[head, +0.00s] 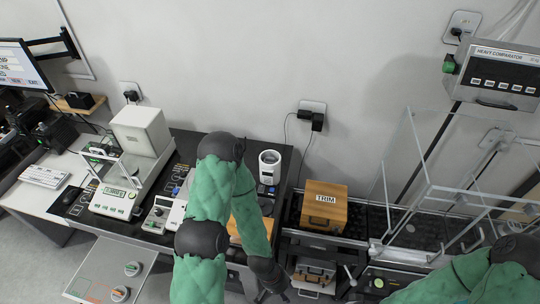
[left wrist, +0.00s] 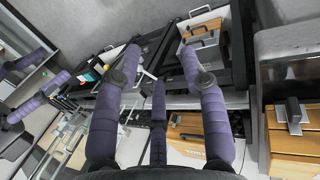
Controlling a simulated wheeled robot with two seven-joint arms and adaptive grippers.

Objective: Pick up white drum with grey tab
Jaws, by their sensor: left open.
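I cannot make out a white drum with a grey tab for certain in either view. My right gripper is out of view.
A wooden box marked TRIM (head: 324,207) stands right of my left arm. A clear glass enclosure (head: 440,190) stands at right under the heavy comparator display (head: 500,75). A white balance (head: 115,198) is at left. Drawers with handles (head: 313,275) lie below the TRIM box.

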